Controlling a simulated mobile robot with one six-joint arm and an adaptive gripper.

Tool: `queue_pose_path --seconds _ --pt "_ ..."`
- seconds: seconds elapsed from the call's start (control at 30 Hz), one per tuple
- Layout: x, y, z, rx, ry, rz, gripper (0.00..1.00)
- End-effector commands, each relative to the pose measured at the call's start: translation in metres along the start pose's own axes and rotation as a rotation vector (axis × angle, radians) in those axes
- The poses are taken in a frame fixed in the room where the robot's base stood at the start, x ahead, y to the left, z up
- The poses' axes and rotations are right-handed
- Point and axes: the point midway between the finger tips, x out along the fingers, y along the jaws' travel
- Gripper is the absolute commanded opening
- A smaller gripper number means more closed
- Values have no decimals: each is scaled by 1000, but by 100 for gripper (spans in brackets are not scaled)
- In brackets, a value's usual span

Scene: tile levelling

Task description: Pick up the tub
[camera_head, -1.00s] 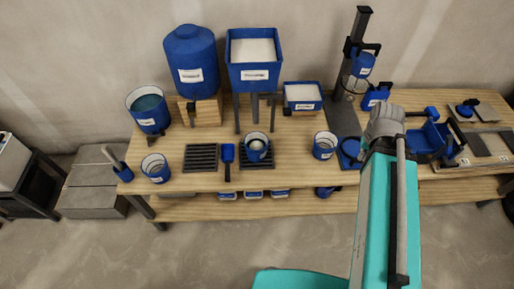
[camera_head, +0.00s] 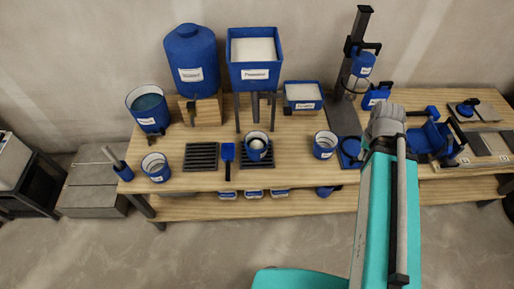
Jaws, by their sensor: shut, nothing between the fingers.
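A shallow blue square tub (camera_head: 303,105) with a white label and pale contents stands toward the back of the wooden workbench, right of the raised hopper. Several small blue tubs with white labels (camera_head: 253,194) sit on the lower shelf, partly hidden by the bench top. I cannot tell which of these is the tub meant. My teal and grey arm rises at the right front, with its grey joint over the bench. My gripper is not visible, and nothing held can be seen.
The workbench (camera_head: 290,179) carries a blue hopper (camera_head: 254,75), a large blue tank (camera_head: 190,55), a water bucket (camera_head: 148,112), white-rimmed buckets (camera_head: 325,146), black grates (camera_head: 201,156) and a tall black stand (camera_head: 345,115). Bare wood lies between the grates and the right bucket.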

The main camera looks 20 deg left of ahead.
Motion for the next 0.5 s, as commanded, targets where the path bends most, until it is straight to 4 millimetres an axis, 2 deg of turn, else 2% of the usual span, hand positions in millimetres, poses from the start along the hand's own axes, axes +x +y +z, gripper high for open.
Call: queue_pose_path --seconds 0.1,0.33,0.5 --pt "0 0 0 0 0 0 2" --pt "8 -5 -4 -35 -3 15 45" --pt "27 -19 -13 -145 -13 67 45"
